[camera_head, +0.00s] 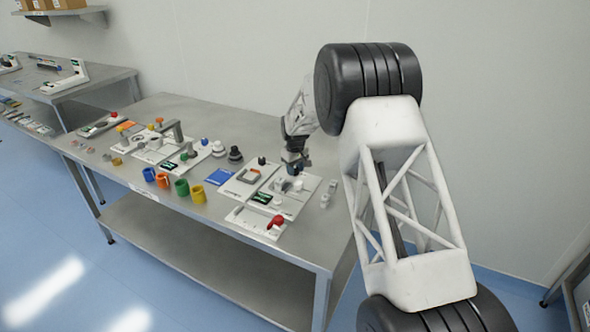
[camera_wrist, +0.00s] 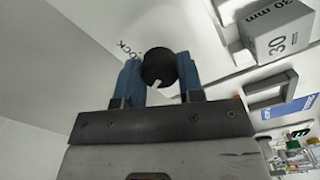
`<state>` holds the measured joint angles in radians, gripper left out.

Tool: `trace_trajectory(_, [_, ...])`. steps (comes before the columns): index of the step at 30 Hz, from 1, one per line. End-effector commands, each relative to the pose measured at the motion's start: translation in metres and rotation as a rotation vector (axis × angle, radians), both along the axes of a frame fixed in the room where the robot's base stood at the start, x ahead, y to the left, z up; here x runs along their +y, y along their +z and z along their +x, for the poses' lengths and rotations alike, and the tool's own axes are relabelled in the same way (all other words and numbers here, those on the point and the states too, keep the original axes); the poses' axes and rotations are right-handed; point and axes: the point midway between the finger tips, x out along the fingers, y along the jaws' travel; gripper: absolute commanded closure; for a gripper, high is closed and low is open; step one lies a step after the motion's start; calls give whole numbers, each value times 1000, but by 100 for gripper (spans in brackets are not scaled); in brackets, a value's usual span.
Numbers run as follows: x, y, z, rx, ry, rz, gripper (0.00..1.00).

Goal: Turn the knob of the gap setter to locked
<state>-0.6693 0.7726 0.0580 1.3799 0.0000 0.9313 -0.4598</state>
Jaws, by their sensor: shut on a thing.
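My gripper (camera_wrist: 159,74) has its two blue fingers closed on either side of a round black knob (camera_wrist: 157,62) in the wrist view. A white pointer mark on the knob points toward the lower left of that view. The lettering "LOCK" is printed on the white plate of the gap setter (camera_wrist: 196,36), just left of the knob and partly hidden by it and the left finger. In the head view my gripper (camera_head: 296,166) reaches down onto the white panel at the right part of the table; the knob itself is hidden there.
A grey-white block marked "30 mm" (camera_wrist: 275,32) stands beside the knob in the wrist view. A red knob (camera_head: 277,221) on a white plate is near the table's front edge. Several coloured cups, including a yellow one (camera_head: 198,194), stand left. The steel table (camera_head: 262,128) is bare behind.

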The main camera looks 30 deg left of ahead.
Motion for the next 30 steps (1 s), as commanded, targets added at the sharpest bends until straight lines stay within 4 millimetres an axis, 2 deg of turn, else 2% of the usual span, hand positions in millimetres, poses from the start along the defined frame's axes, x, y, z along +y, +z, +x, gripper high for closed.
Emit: trace_trajectory(30, [0,1,0,0,-931,1,89])
